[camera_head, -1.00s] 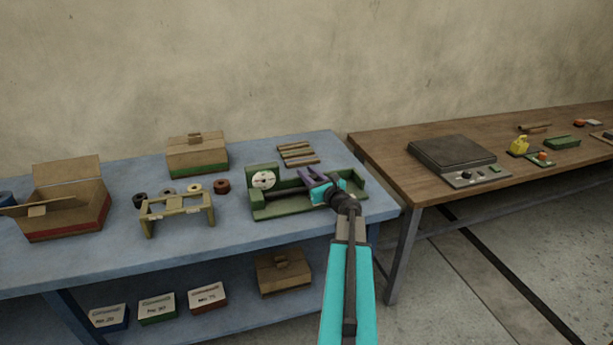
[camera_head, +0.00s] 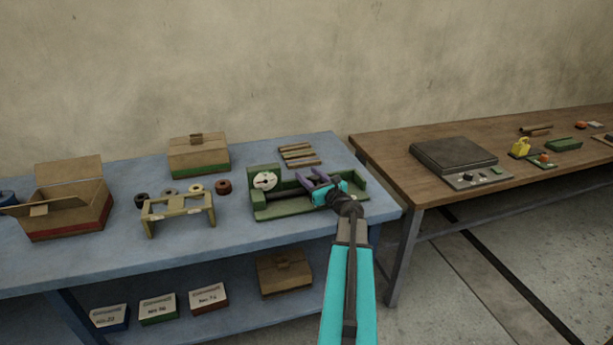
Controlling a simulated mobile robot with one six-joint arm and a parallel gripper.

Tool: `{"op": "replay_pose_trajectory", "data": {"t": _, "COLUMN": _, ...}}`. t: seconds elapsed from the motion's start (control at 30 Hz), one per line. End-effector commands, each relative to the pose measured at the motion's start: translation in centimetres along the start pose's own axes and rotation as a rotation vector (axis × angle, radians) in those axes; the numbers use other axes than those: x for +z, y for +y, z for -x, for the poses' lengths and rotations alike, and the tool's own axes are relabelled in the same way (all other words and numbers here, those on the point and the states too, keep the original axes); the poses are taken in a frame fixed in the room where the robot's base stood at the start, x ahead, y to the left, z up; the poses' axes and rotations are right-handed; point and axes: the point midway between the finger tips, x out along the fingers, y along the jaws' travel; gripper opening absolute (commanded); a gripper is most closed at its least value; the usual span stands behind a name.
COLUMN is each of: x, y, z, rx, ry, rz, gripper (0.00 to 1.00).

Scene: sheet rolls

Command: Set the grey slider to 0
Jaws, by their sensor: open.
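A green fixture (camera_head: 267,212) with a round white dial (camera_head: 265,181) at its left end lies on the blue table. A dark bar (camera_head: 284,188) runs along it to the right of the dial. My gripper (camera_head: 308,181), with purple fingers, is over the middle of the fixture, to the right of the dial. Its fingers are apart. I cannot tell whether they touch the fixture. I cannot clearly make out the grey slider; the gripper and its wrist cover part of the fixture.
A yellowish stand (camera_head: 180,211) and several small rolls (camera_head: 224,187) are left of the fixture. Flat brown strips (camera_head: 299,155) lie behind it. A closed box (camera_head: 199,155) and an open box (camera_head: 70,208) are farther left. A wooden table (camera_head: 385,165) stands at right.

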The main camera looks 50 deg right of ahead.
Motion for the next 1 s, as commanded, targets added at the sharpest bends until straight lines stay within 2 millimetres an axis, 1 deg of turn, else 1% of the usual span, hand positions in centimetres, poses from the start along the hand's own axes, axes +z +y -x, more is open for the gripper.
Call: {"op": "replay_pose_trajectory", "data": {"t": 1.0, "x": 0.0, "y": 0.3, "z": 11.5, "rx": 0.003, "ry": -0.002, "rz": -0.001, "gripper": 0.44}}
